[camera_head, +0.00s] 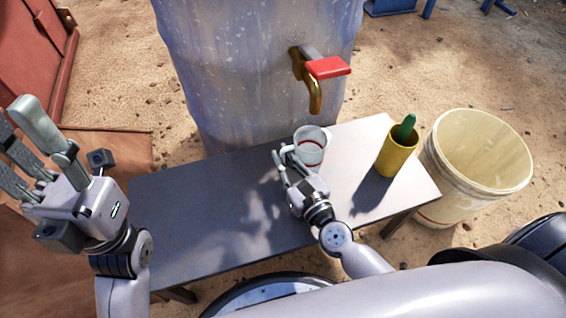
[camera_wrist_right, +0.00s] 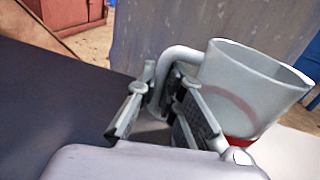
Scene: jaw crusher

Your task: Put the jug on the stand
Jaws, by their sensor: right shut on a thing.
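The jug (camera_head: 312,146) is white with a red band and a side handle. It is upright over the back of a low grey bench (camera_head: 200,205), in front of and below the tap. My right gripper (camera_head: 287,163) is shut on its handle. In the right wrist view the fingers (camera_wrist_right: 165,105) close around the handle of the jug (camera_wrist_right: 250,90). The jug's base is partly hidden, and I cannot tell if it touches the bench. Nothing is clearly marked as the stand; the bench may be it. My left gripper (camera_head: 65,150) is open and empty at the left.
A grey tank (camera_head: 240,90) with a brass tap and red lever (camera_head: 328,67) stands behind the bench. A yellow cup (camera_head: 397,155) holding a green item (camera_head: 405,126) stands at the bench's right end. A cream bucket (camera_head: 450,185) stands beyond it. The bench's left half is clear.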

